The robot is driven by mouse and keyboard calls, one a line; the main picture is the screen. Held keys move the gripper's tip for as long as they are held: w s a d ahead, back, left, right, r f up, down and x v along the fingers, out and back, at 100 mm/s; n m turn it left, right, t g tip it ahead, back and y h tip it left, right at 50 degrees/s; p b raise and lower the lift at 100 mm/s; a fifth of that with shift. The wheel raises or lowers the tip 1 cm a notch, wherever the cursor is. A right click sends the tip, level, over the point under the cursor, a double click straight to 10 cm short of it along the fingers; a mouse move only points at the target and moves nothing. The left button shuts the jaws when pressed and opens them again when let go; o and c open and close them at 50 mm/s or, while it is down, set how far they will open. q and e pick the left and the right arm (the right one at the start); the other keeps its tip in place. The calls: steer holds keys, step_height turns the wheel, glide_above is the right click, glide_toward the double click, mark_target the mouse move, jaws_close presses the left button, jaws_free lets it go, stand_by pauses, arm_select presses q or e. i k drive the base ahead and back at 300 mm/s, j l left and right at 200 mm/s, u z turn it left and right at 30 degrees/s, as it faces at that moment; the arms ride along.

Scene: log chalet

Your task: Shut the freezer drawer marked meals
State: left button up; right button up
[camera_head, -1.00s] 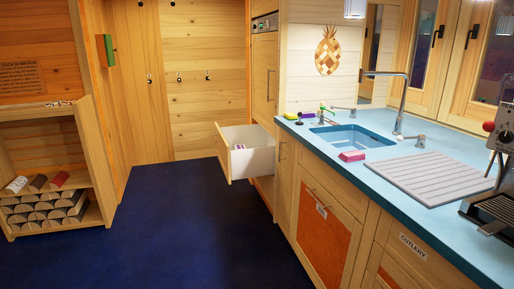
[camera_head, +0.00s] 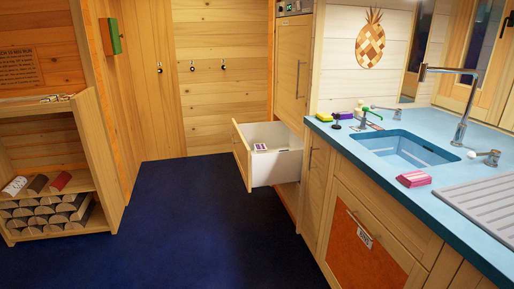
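An open drawer (camera_head: 276,168) with white sides and a wooden front (camera_head: 241,156) sticks out to the left from the tall wooden cabinet (camera_head: 293,75) ahead, below its upper door. A small white and purple packet (camera_head: 261,147) lies inside it. The drawer's front faces away to the left, so I cannot read any marking on it. Neither of my grippers is in view.
Dark blue floor (camera_head: 190,215) is clear in front of the drawer. The blue counter (camera_head: 352,143) with a sink (camera_head: 405,150) runs along the right. A shelf of logs (camera_head: 98,215) stands at the left.

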mark_target(274, 167)
steer(key=i+j, duration=0.2)
steer(key=i, duration=0.3)
steer(key=i+j+z, duration=0.1)
steer(key=i+j, duration=0.15)
steer(key=i, duration=0.25)
steer(key=i+j, duration=0.25)
steer(key=i, duration=0.25)
steer(key=i+z, duration=0.15)
steer(key=i, duration=0.3)
steer(key=i+j+z, duration=0.15)
steer(key=i, duration=0.3)
steer(key=i+z, duration=0.15)
steer(key=i, duration=0.35)
steer(key=i+j+z, duration=0.15)
steer(key=i, duration=0.25)
steer(key=i+j+z, duration=0.15)
steer(key=i+j, duration=0.2)
steer(key=i, duration=0.1)
